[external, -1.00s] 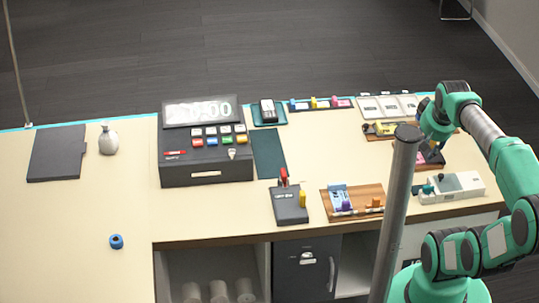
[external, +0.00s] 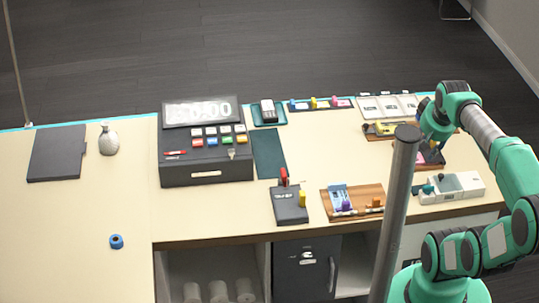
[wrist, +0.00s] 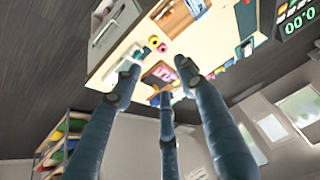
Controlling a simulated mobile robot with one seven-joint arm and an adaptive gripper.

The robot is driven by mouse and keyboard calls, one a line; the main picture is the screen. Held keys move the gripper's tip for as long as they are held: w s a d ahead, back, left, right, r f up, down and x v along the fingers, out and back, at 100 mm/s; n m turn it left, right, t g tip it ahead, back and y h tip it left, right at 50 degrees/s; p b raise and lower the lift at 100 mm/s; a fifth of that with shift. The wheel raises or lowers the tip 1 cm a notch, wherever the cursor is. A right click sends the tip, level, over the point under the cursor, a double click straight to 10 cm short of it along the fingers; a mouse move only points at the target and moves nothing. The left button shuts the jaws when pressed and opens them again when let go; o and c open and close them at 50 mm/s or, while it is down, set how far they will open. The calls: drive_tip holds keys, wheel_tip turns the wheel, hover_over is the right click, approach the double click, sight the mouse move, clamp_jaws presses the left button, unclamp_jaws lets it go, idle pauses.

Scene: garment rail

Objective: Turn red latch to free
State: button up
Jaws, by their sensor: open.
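A small upright red piece (external: 283,177) stands at the back of a dark box (external: 289,211) at the table's front middle, with a yellow piece (external: 302,199) at its right. It is the likeliest red latch, but its exact shape and setting are too small to tell. My arm partly hides the tray.
A wooden board (external: 365,196) with blue, purple and orange pieces lies between the dark box and a grey pole (external: 393,220). A white box (external: 469,185) stands at the front right. A cash register (external: 205,172) is further left. The table's left front is mostly clear.

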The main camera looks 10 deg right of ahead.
drive_tip(key=shift+w, duration=0.1)
drive_tip(key=w+a+g+p, duration=0.1)
drive_tip(key=w+a+g, duration=0.1)
drive_tip(key=w+a, duration=0.7)
drive_tip(key=w+a+g+p, duration=0.15)
drive_tip(key=w+a, duration=0.25)
drive_tip(key=w, duration=0.8)
drive_tip(key=w+a+f+g+p, duration=0.1)
drive_tip(key=w+a+f, duration=0.5)
drive_tip(key=a+f, duration=0.3)
drive_tip(key=w+a+f+g+p, duration=0.1)
drive_tip(key=w+a+f, duration=0.4)
drive_tip(key=a+f, duration=0.4)
drive_tip(key=a, duration=0.3)
drive_tip(key=shift+w+p, duration=0.3)
drive_tip(key=shift+w, duration=0.1)
drive_tip(key=shift+f, duration=0.1)
